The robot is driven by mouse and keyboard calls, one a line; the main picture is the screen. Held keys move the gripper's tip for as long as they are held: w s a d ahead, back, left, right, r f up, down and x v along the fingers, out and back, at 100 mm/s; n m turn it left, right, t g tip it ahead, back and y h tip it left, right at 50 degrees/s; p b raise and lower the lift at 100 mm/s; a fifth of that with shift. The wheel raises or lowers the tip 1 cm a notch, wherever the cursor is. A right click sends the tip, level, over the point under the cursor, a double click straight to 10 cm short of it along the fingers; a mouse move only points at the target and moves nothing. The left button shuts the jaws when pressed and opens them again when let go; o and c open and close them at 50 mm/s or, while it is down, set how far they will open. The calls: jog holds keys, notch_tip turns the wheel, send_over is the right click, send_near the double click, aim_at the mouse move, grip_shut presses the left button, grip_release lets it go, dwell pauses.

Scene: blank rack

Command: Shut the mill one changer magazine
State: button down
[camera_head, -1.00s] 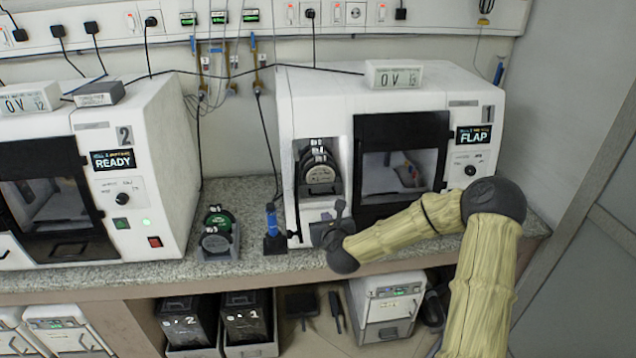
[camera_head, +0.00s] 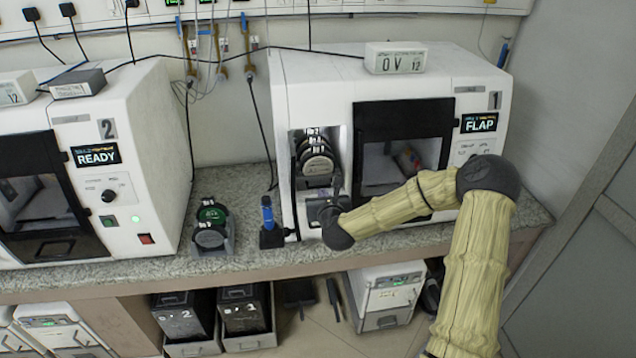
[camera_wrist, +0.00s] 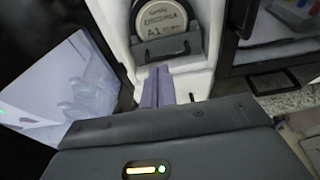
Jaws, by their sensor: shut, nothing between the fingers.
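Mill one (camera_head: 380,83) is the white machine marked 1, and its display (camera_head: 481,123) reads FLAP. Its changer magazine (camera_head: 315,160) is an open bay at the machine's left front with dark round discs stacked inside. A grey part, perhaps the lowered flap (camera_head: 313,211), shows just below the bay, partly hidden by my wrist. My gripper (camera_head: 337,180) is at the bay's lower right edge. In the wrist view, my gripper (camera_wrist: 158,86) is shut and empty, its fingers together just below a disc (camera_wrist: 162,20) labelled A1. I cannot tell whether they touch the machine.
Mill one's dark-framed window (camera_head: 402,150) is right of the bay. A blue-topped tool (camera_head: 268,218) and a disc stand (camera_head: 213,230) stand on the speckled bench to the left. Mill two (camera_head: 140,150) is further left, reading READY. Cabinets and bins are under the bench.

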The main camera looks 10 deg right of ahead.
aim_at(317, 179)
jog(key=p+x, duration=0.3)
jog(key=x, duration=0.6)
jog(key=shift+w+a+f+p, duration=0.1)
jog(key=shift+w+a+p, duration=0.05)
jog(key=shift+w+p, duration=0.15)
jog(key=shift+w, duration=0.1)
jog(key=shift+w+d+f, duration=0.1)
jog(key=shift+d+f, duration=0.05)
jog(key=shift+d, duration=0.05)
jog(key=shift+d, duration=0.1)
